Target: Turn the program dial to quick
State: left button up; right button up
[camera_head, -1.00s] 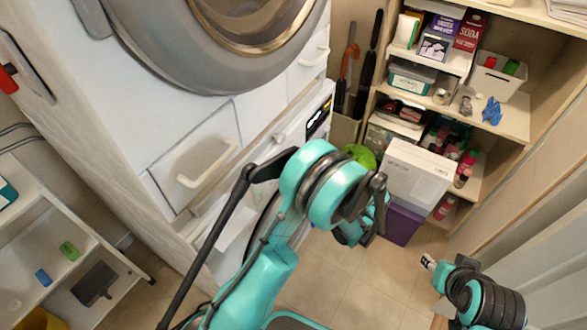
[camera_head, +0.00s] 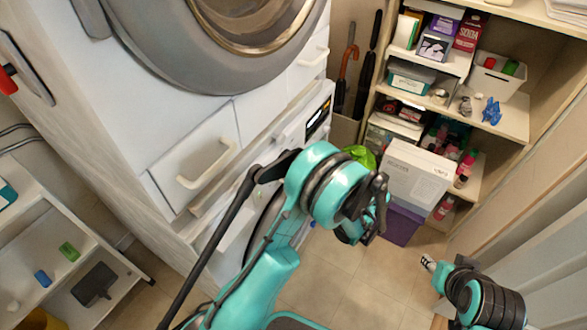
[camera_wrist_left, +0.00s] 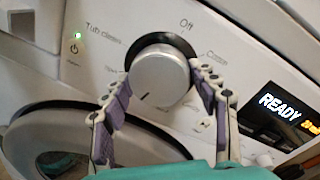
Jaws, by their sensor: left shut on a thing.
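The program dial (camera_wrist_left: 160,70), a round silver knob with a dark collar, is on a white control panel in the left wrist view. Its dark pointer mark points down and slightly left; the label there is unreadable. "Off" shows above it and "Tub clean" at upper left; finer labels are blurred. My left gripper (camera_wrist_left: 157,82) is shut on the dial, one purple-padded finger on each side. In the head view my left arm covers part of the machine, and the fingers cannot be made out. My right gripper (camera_head: 428,262) is low at the right, away from the machine; its jaw opening is unclear.
The lit display (camera_head: 318,118) reads READY in the left wrist view (camera_wrist_left: 280,106). A large round door (camera_head: 240,25) is above the drawers (camera_head: 205,160). Shelves with boxes (camera_head: 470,60) and a purple bin (camera_head: 402,224) stand right. Floor (camera_head: 345,285) shows between my arms.

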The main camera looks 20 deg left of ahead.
pick_arm(q)
jog(key=shift+m, duration=0.3)
jog(key=o, duration=1.2)
jog(key=shift+c, duration=0.2)
notch_tip(320, 180, up, 10)
